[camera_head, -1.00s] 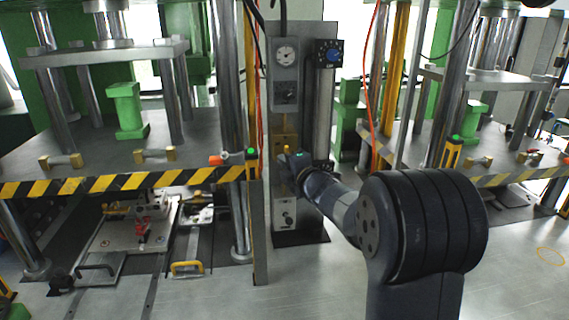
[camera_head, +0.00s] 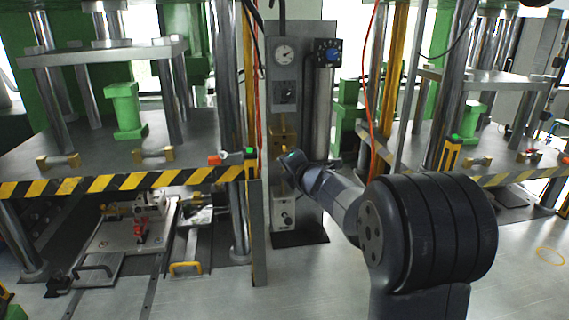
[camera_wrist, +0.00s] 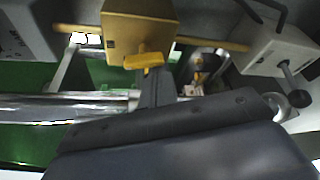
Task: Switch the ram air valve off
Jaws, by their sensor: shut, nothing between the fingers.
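The ram air valve is a brass block (camera_head: 283,138) on the grey panel between the two presses. In the wrist view its brass body (camera_wrist: 138,34) fills the top middle, and a yellow handle (camera_wrist: 144,61) lies roughly crosswise in the picture below it. My gripper (camera_wrist: 154,76) is shut and empty, with its dark fingertips right at the handle's lower side. I cannot tell whether they touch it. In the head view my gripper (camera_head: 285,158) is in front of the panel, just below the brass block, and partly hides the handle area.
A round gauge (camera_head: 284,54) and a box with a blue knob (camera_head: 327,53) sit above the valve. A grey box (camera_head: 284,212) is below it; a box with a ball-ended lever (camera_wrist: 300,98) shows right in the wrist view. A striped press edge (camera_head: 130,182) is left.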

